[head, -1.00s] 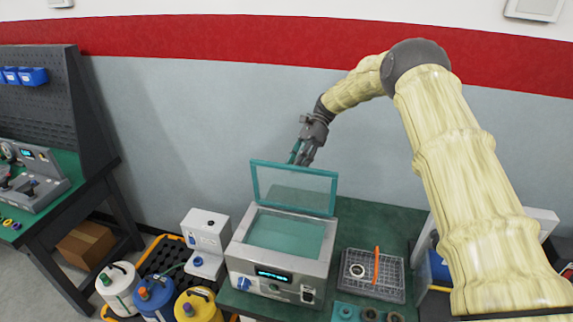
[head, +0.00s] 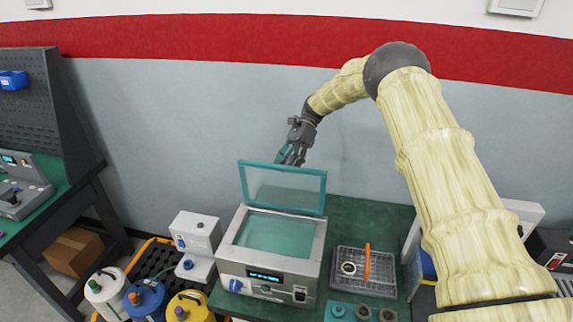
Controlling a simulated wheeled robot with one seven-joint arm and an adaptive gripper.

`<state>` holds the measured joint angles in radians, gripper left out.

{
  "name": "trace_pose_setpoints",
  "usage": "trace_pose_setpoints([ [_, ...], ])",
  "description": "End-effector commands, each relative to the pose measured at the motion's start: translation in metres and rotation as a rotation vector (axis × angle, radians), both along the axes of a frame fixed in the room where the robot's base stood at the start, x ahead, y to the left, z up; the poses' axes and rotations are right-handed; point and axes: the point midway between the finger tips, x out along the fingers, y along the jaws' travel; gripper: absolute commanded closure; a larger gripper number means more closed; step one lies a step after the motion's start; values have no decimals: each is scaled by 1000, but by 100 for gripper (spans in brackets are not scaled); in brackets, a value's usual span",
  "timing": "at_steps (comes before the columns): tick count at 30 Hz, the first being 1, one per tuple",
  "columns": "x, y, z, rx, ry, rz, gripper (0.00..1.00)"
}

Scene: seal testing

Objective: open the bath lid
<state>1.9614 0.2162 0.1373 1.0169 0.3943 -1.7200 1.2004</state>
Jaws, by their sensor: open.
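The bath (head: 268,274) is a grey box with a lit display and a blue knob on its front, standing on the green bench. Its lid (head: 283,210), a clear pane in a teal frame, stands raised at the back edge, roughly upright. The bath's opening (head: 275,236) shows greenish liquid inside. My gripper (head: 290,156) is open, just above and behind the lid's top edge. Its fingertips are partly hidden by the lid's top frame, and I cannot tell whether they touch it.
Right of the bath is a wire tray (head: 365,272) with a ring and an orange tool. Several seals lie on a teal mat (head: 345,312) in front. A wall rises behind.

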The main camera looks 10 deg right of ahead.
Motion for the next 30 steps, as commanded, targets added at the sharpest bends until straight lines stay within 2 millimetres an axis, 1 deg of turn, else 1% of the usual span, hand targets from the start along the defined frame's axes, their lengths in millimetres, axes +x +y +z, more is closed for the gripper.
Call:
trace_pose_setpoints([
  [5, 1, 2, 3, 2, -2, 2, 50],
  [8, 4, -1, 5, 2, -2, 2, 50],
  [21, 35, -35, 35, 2, -3, 1, 50],
  [30, 43, -44, 44, 2, -3, 1, 50],
])
